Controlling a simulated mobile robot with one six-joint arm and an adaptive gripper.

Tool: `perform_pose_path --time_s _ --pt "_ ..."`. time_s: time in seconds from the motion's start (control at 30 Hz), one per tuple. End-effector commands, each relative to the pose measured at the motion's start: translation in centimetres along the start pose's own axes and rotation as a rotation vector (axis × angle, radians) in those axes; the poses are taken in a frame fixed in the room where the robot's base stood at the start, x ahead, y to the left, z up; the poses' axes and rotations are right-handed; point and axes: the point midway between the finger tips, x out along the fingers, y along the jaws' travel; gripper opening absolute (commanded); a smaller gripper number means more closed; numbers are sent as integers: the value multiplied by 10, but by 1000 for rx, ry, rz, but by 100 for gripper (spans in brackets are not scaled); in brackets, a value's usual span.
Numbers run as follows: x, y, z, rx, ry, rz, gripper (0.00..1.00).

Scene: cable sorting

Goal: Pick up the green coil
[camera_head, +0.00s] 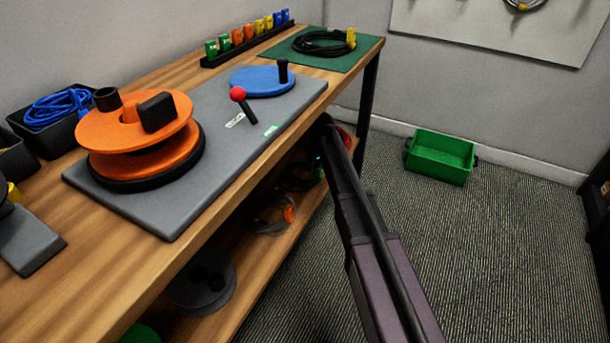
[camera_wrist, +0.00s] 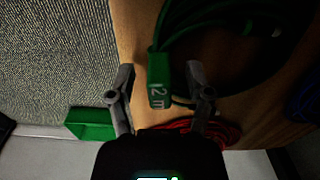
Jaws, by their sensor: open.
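The green coil (camera_wrist: 176,17) lies on a wooden surface in the wrist view, its loop running out of the top of the picture. Its green tag (camera_wrist: 158,68), marked "2 m", points toward me. My gripper (camera_wrist: 160,84) is open, with one finger on each side of the tag. Gaps show between the tag and both fingers, and the coil is not gripped. In the head view my arm reaches to the lower shelf under the bench; the gripper is hidden there, and only a small green patch shows beside the arm.
A red coil (camera_wrist: 215,132) lies just past my right finger. Blue cable shows at the wrist view's right edge. The bench top (camera_head: 105,290) overhangs the shelf (camera_head: 250,255), which holds other coils. A green bin (camera_head: 440,158) stands on the open carpet.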

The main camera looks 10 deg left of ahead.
Motion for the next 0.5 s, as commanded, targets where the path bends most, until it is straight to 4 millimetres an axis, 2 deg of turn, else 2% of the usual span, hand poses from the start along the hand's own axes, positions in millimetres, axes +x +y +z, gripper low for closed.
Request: perform_pose_path --time_s 0.33,0.37,0.5 --pt "0 0 0 0 0 0 66" --pt "0 0 0 0 0 0 63" --pt "0 0 0 0 0 0 21"
